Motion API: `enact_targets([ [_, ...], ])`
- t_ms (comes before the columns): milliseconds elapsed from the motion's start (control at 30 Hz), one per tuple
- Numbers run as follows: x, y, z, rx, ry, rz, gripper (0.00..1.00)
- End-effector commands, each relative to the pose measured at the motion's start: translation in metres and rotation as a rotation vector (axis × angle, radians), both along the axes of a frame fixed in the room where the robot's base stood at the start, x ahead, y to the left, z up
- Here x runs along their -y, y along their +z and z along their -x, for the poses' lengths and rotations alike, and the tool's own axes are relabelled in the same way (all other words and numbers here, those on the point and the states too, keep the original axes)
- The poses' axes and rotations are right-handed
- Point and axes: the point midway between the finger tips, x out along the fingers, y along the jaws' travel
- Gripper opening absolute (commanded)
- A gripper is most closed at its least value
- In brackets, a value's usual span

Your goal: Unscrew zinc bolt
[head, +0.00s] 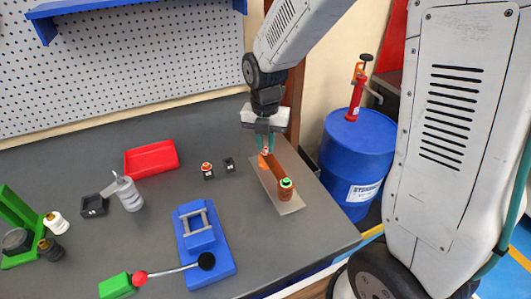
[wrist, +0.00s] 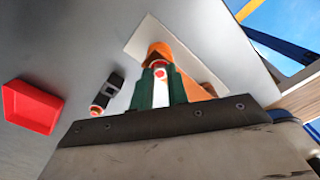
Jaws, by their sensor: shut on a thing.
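My gripper (head: 266,146) points down at the far end of the copper-orange busbar (head: 273,167) and is shut on a small bolt. In the wrist view, my gripper's green fingers (wrist: 160,78) are on both sides of this bolt, whose red-ringed head (wrist: 160,72) shows between them. The orange bar end (wrist: 158,50) lies just beyond the fingertips. The bolt's shank and its seat are hidden, so I cannot tell how far it is in. A green-topped fastener (head: 286,183) stands at the bar's near end.
The bar rests on a pale plate (head: 289,207). Left of it are two small black holders (head: 229,165), one with a red-topped piece (head: 206,167). A red tray (head: 151,159), blue bender (head: 205,240) and grey cylinder (head: 129,196) stand further left. A blue drum (head: 352,150) stands right.

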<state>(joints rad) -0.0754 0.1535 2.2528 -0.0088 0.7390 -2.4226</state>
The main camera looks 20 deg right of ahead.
Motion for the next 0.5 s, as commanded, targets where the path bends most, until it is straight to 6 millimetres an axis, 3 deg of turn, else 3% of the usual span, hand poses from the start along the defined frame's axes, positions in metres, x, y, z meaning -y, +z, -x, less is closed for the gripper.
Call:
enact_targets([
  [267,0.0001,0.0,0.0001,0.0,0.049,0.0,0.0],
  [500,0.0004,0.0001,0.0001,0.0,0.379,0.001,0.0],
])
